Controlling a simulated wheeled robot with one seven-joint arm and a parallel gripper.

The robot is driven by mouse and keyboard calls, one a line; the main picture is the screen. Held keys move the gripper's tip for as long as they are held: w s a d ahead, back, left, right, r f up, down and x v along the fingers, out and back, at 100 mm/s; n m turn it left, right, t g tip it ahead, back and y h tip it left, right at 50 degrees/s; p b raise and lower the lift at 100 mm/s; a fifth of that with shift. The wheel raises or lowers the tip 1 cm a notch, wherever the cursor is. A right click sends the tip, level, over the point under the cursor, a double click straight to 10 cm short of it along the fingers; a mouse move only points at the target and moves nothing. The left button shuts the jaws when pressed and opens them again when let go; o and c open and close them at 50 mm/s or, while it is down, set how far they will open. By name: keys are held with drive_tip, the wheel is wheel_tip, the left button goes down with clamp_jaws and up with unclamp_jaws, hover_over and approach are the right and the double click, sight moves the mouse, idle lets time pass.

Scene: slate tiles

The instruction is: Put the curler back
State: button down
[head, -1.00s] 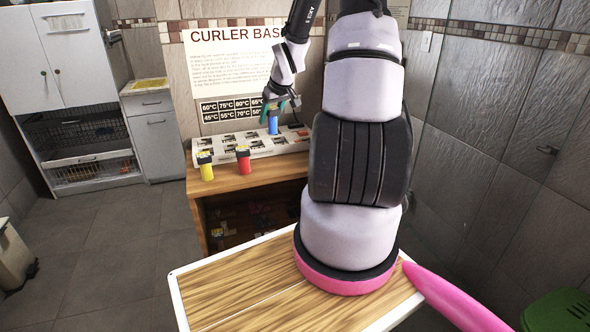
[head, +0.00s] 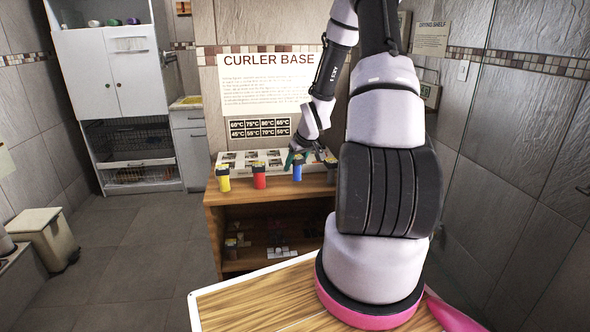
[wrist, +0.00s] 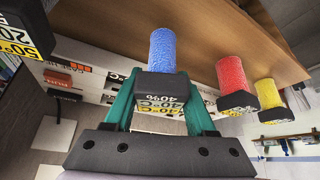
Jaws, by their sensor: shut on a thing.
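My gripper (head: 296,156) is shut on the blue curler (head: 297,173), gripping its black cap. In the wrist view the green fingers (wrist: 160,100) sit on either side of that cap, and the blue barrel (wrist: 162,50) points away from the palm. In the head view the curler is upright at the front of the wooden table, right of the red curler (head: 259,177) and yellow curler (head: 223,180). I cannot tell whether its lower end touches the wood. The white curler base (head: 262,157) lies behind them, partly hidden by my arm.
The wooden table (head: 213,205) has an open shelf (head: 245,262) below with small items. A "CURLER BASE" poster (head: 265,85) and temperature labels hang on the wall behind. A white cabinet (head: 110,75) and a bin (head: 45,235) stand at left. The tiled floor between is clear.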

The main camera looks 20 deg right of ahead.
drive_tip(key=shift+f, duration=0.85)
drive_tip(key=shift+c, duration=1.1)
unclamp_jaws()
drive_tip(key=shift+f, duration=0.15)
